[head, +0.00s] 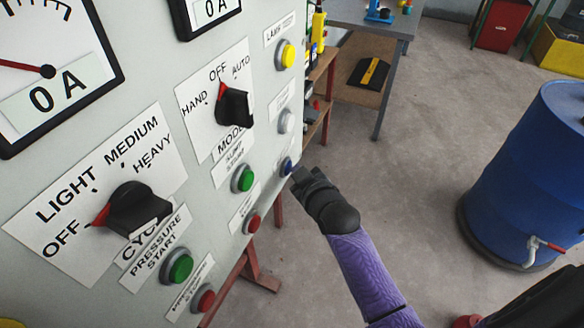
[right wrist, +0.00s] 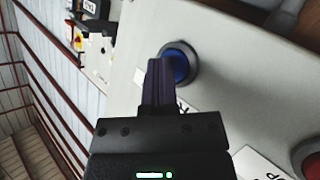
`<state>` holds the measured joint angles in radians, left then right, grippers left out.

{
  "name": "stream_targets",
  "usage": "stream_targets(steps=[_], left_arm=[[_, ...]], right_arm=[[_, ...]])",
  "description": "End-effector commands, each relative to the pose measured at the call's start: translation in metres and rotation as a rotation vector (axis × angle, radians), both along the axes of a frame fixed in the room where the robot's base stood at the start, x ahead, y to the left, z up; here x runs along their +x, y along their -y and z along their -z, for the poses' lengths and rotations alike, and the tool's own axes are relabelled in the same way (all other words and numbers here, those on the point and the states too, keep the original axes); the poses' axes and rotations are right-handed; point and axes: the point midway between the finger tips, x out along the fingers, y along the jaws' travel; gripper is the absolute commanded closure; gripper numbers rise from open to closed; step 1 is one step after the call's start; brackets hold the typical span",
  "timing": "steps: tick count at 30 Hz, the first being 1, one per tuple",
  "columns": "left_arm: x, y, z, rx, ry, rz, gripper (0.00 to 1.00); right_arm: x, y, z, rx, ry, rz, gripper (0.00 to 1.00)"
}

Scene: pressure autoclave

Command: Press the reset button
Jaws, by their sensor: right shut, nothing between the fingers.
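A blue push button (head: 286,166) sits at the lower right edge of the grey control panel (head: 262,130). Its label is too small or covered to read, so I cannot confirm it says reset. My right gripper (head: 299,175) is shut and empty, just right of the blue button, fingertips toward it. In the right wrist view the blue button (right wrist: 178,65) shows in its dark ring, partly behind the shut fingers of my right gripper (right wrist: 157,68). I cannot tell whether the fingertips touch it. My left gripper is not in view.
Close by on the panel are a white lamp (head: 286,121), a yellow lamp (head: 286,55), a red button (head: 252,223), green buttons and black selector knobs. A blue barrel (head: 528,165) stands at the right, a workbench (head: 372,22) behind. The floor between is clear.

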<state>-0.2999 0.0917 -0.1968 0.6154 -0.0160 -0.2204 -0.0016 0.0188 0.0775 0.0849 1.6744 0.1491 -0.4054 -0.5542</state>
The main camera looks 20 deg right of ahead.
Motion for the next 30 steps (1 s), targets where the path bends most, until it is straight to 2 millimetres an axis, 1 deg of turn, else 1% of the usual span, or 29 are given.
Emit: stream_targets(steps=[10, 18, 27, 30], left_arm=[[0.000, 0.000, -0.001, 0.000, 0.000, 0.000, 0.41], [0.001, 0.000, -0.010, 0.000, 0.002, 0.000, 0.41], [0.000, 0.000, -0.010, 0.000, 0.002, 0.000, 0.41], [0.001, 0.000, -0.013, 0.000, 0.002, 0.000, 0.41]], right_arm=[[-0.001, 0.001, -0.001, -0.001, 0.001, -0.001, 1.00], [-0.012, 0.010, -0.002, -0.001, 0.001, -0.001, 1.00], [-0.014, 0.012, 0.000, 0.000, 0.001, 0.000, 1.00], [-0.019, 0.016, -0.001, -0.002, -0.001, 0.000, 1.00]])
